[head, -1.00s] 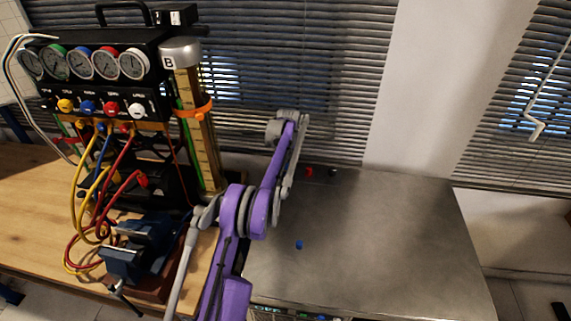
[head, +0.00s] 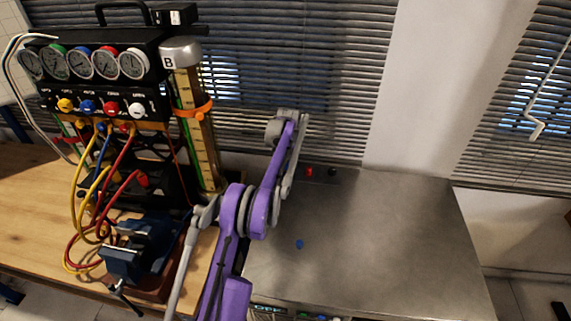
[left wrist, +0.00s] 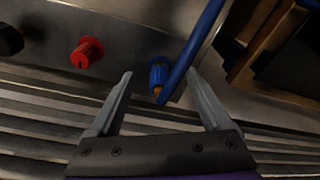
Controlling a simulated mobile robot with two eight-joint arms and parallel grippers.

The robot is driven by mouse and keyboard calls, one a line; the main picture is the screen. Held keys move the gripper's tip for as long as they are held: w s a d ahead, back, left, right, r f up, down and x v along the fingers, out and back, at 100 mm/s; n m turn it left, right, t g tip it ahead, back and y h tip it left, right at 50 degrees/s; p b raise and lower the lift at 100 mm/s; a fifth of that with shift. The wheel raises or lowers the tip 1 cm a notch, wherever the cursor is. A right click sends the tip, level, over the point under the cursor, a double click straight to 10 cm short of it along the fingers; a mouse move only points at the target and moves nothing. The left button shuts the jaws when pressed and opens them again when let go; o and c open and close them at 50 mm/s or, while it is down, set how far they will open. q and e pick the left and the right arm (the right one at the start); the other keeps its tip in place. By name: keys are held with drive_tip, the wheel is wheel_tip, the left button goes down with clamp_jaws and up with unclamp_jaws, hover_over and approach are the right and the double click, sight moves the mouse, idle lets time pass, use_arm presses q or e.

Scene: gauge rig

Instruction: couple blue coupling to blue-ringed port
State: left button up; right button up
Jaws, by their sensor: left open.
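A ribbed blue fitting with a brass-coloured tip (left wrist: 158,72), which looks like the blue coupling, shows in the left wrist view. A blue hose (left wrist: 188,58) runs close beside it; I cannot tell whether they join. My left gripper (left wrist: 161,76) is open, with its fingers on either side of the fitting and no clear contact. In the head view the purple left arm hides this spot. I cannot make out a blue-ringed port for certain. My right gripper is not in view.
A red knob (left wrist: 86,52) and a black knob (left wrist: 10,40) are beside the blue fitting. The gauge rig (head: 100,75), hoses and blue vise (head: 135,245) crowd the wooden bench at left. The steel top (head: 400,240) is mostly clear on its right.

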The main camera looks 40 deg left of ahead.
use_arm(q)
wheel_tip(320, 180, up, 11)
drive_tip(key=s+d, duration=0.1)
drive_tip(key=shift+d+f+p, duration=0.15)
drive_tip(key=shift+p, duration=0.15)
